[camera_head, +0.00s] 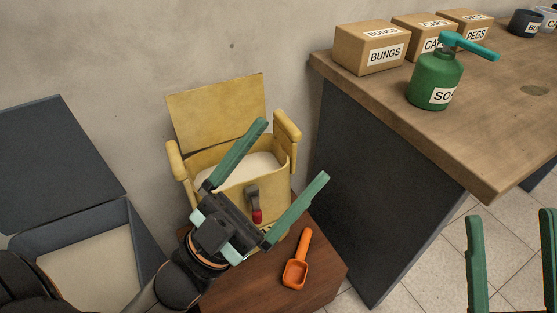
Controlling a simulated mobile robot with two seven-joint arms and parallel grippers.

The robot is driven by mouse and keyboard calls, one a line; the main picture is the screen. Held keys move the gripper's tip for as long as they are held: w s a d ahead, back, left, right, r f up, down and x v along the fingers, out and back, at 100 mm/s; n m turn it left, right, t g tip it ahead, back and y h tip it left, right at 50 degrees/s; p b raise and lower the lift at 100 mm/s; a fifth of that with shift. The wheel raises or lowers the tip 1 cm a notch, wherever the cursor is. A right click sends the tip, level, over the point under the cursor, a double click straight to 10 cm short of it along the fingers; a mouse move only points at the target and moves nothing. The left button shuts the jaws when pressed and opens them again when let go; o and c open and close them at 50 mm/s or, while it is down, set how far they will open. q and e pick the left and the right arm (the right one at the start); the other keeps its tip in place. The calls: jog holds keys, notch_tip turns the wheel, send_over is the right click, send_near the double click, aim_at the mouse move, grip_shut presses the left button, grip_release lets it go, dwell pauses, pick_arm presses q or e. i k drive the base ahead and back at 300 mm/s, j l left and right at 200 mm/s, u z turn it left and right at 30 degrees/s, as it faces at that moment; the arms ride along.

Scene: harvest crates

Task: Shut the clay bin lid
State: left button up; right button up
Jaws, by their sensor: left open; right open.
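The clay bin appears to be the yellow box (187,155) on a small brown stand, with pale material inside; no label on it is readable. Its yellow lid (218,106) stands raised at the back, near the wall. A grey latch with a red tip (256,206) is on its front. My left gripper (289,156) is open and empty, over the front of the bin, and hides part of it. My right gripper (510,225) is open at the lower right edge, away from the bin.
An orange scoop (298,266) lies on the brown stand (325,262). A dark grey bin (45,240) with its lid raised stands left. The wooden bench (480,165) at right holds a green soap bottle (436,80) and cardboard boxes (370,49).

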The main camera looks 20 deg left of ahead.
aim_at(50, 169)
jog(key=u, duration=2.6)
